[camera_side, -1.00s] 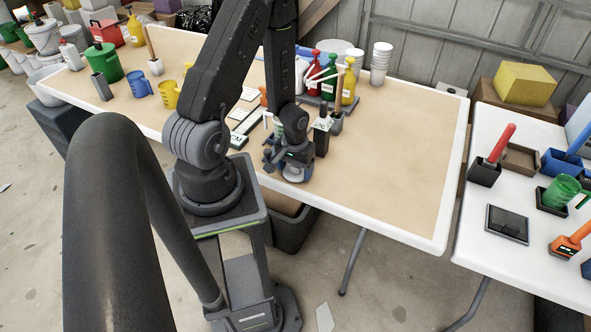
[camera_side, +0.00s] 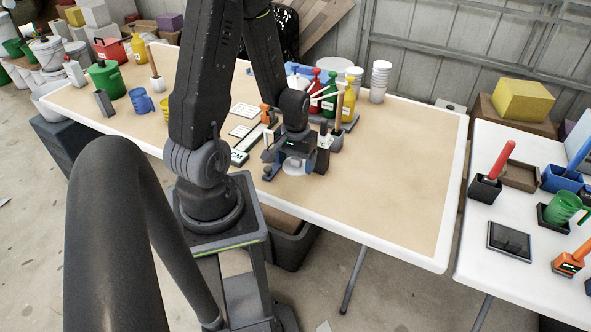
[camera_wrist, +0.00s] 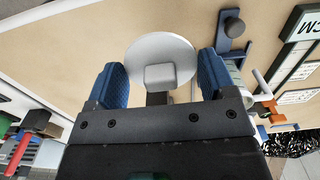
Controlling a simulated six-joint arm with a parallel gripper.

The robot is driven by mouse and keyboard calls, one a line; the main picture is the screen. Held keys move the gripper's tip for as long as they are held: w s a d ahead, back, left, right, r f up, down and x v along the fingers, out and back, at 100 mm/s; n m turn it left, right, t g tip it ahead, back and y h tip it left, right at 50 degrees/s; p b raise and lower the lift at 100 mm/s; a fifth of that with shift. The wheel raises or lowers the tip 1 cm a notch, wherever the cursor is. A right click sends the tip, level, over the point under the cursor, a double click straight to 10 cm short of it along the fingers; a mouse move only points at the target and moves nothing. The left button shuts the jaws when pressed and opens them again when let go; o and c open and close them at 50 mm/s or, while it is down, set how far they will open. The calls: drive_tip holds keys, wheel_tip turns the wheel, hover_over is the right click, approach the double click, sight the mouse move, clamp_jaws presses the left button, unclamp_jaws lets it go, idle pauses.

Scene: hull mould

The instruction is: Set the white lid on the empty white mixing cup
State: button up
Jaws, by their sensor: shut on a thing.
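My gripper (camera_wrist: 163,95) has its blue fingers on both sides of the square knob of the white lid (camera_wrist: 160,47), a round disc. In the side view my gripper (camera_side: 294,157) is low over the near-middle of the table, with the lid (camera_side: 293,169) showing as a pale disc under it. I cannot tell how high the lid is above the tabletop. I cannot pick out the empty white mixing cup for certain; a pale, partly hidden round object (camera_wrist: 237,77) shows behind the right finger in the wrist view.
Several bottles, including a red one (camera_side: 315,88) and a yellow one (camera_side: 348,106), stand behind my gripper. A white cup stack (camera_side: 380,80) is at the back. White cards (camera_side: 245,110) lie to the left. The table's right half (camera_side: 400,175) is clear.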

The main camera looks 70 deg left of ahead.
drive_tip(key=a+r+n, duration=0.2)
drive_tip(key=a, duration=0.3)
drive_tip(key=a+r+n, duration=0.1)
drive_tip(key=a+n, duration=0.1)
drive_tip(key=a, duration=0.3)
drive_tip(key=w+a+r+n, duration=0.1)
drive_tip(key=a+r+n, duration=0.1)
drive_tip(key=a, duration=0.3)
drive_tip(key=shift+r, duration=0.35)
drive_tip(key=shift+f, duration=2.4)
drive_tip(key=shift+f, duration=0.45)
drive_tip(key=o, duration=0.8)
drive_tip(key=shift+o, duration=0.2)
drive_tip(key=shift+r, duration=0.1)
wheel_tip(320, 180, up, 7)
